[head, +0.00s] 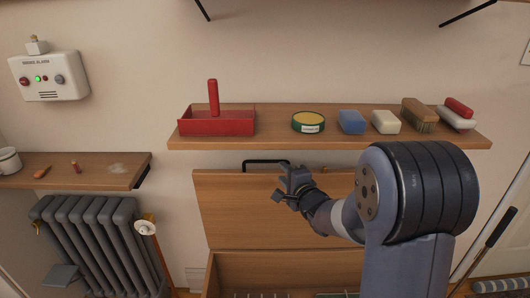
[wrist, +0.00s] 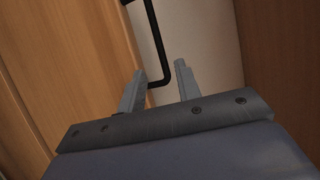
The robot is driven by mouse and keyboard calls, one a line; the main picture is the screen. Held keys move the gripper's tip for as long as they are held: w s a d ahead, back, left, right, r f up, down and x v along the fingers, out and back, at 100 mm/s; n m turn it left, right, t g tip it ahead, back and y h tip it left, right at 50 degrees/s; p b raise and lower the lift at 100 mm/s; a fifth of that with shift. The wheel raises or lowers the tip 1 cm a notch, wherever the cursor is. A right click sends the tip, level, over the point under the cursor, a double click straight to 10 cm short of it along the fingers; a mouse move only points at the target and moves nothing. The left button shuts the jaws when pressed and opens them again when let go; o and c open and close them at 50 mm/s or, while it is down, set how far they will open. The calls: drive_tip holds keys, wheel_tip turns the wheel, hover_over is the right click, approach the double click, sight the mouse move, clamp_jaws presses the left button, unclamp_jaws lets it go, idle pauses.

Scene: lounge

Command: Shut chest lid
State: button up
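The wooden chest lid (head: 225,212) stands raised, close to the wall behind the open chest (head: 260,264). A black bar handle (head: 265,161) shows along the lid's top edge, below the wall shelf. My gripper (head: 287,174) is at the lid's upper edge, by the handle's right end. In the wrist view, the two fingers of my gripper (wrist: 160,67) are apart. The bent end of the handle (wrist: 160,60) shows between the fingers; I cannot tell whether they touch it. The lid (wrist: 75,65) fills the left side there. My arm hides the lid's right part.
A wall shelf (head: 285,143) hangs just above the lid, holding a red tray (head: 218,125), a round tin (head: 308,122), sponges and brushes. A grey radiator (head: 95,240) and a lower shelf (head: 105,181) are at left. A dark-handled tool (head: 490,240) leans at right.

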sight(273, 162)
drive_tip(key=x, duration=1)
drive_tip(key=shift+w+a, duration=0.3)
clamp_jaws()
